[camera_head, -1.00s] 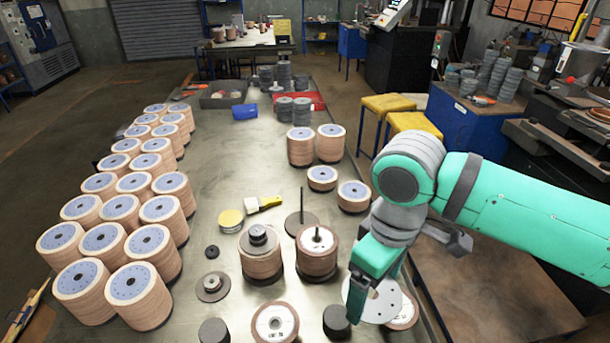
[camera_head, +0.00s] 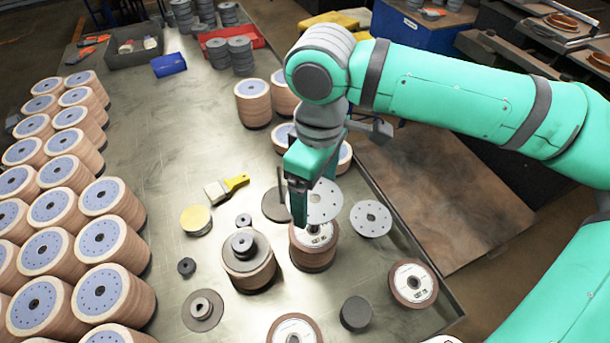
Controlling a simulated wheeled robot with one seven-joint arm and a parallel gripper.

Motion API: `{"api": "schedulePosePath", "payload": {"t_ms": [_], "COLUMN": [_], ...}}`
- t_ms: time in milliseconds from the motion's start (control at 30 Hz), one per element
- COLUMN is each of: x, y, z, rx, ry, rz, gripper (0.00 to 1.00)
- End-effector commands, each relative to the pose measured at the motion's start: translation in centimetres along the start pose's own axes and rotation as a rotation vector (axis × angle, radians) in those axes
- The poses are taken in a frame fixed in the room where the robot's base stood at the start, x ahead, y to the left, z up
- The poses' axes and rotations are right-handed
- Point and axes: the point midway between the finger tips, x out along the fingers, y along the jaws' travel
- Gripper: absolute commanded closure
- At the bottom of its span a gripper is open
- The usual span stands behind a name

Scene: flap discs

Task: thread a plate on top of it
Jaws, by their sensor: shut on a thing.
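My gripper (camera_head: 299,208) is shut on a pale grey round plate (camera_head: 325,203) with small holes, gripping it by its left side. The plate is in the air, seen over the back of a brown stack of flap discs (camera_head: 313,254). The stack's top has a white label, and a spindle tip shows near its middle. The plate hides the back part of the top. I cannot tell whether the plate's hole is around the spindle; the plate looks apart from the stack. Another such plate (camera_head: 371,219) lies on the table to the right.
A disc stack topped by a dark flange (camera_head: 248,260) stands close on the left. Flap discs with white labels (camera_head: 413,284) and a black cylinder (camera_head: 356,313) are in front. A brush (camera_head: 226,189) lies behind left. Rows of stacks (camera_head: 101,290) fill the left side of the metal table (camera_head: 180,150).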

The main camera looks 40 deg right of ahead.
Motion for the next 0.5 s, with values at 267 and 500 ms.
{"api": "schedulePosePath", "payload": {"t_ms": [267, 500], "x": [1.9, 4.1], "y": [0.0, 0.0], "z": [0.0, 0.0], "rx": [0.0, 0.0], "ry": [-0.001, 0.0], "rz": [0.0, 0.0], "gripper": [0.38, 0.38]}}
